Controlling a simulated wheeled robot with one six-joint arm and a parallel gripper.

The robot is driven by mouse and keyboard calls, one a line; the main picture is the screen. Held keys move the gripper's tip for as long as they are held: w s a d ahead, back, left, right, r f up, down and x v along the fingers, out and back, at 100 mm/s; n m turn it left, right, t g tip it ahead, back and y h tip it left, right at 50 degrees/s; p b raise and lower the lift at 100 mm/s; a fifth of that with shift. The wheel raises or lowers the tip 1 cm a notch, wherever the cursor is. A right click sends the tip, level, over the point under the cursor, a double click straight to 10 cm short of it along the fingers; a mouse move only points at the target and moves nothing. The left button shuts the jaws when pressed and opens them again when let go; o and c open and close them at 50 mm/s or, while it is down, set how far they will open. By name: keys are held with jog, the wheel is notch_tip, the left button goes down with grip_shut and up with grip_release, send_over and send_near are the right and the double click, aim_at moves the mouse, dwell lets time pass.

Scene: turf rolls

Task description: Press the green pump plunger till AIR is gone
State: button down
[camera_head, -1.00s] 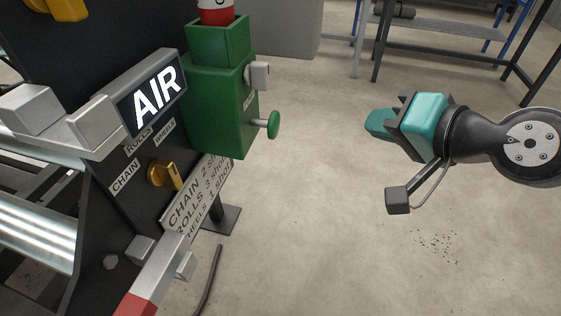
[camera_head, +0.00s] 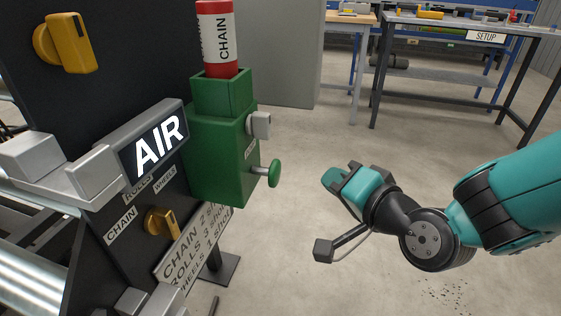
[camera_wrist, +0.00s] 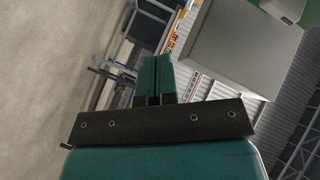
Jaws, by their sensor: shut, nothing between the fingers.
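The green pump plunger (camera_head: 273,173) is a round knob on a short rod, sticking out of the right side of the green pump box (camera_head: 222,155). The AIR sign (camera_head: 158,144) on the dark panel shows bright white letters and looks lit. A red and white cartridge marked CHAIN (camera_head: 218,40) stands in the top of the pump box. My gripper (camera_head: 335,178) is to the right of the plunger, apart from it, with clear space between. In the wrist view its teal fingers (camera_wrist: 153,80) are together with nothing between them. The plunger is not recognisable in the wrist view.
A yellow selector knob (camera_head: 162,223) sits below labels CHAIN, ROLLS and WHEELS. A shot-count plate (camera_head: 195,240) slants below the pump box. A grey block (camera_head: 260,125) juts out above the plunger. A SETUP bench (camera_head: 470,28) stands behind. The floor between is free.

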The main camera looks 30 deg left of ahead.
aim_at(275, 173)
jog(key=shift+s+a+p, duration=0.2)
jog(key=shift+a+p, duration=0.7)
jog(key=shift+s+a+p, duration=0.25)
jog(key=shift+a+p, duration=0.6)
jog(key=shift+s+a+p, duration=0.2)
jog(key=shift+a+p, duration=0.7)
jog(key=shift+a, duration=0.1)
jog(key=shift+s+a+p, duration=0.1)
jog(key=shift+a+p, duration=0.25)
jog(key=shift+p, duration=0.15)
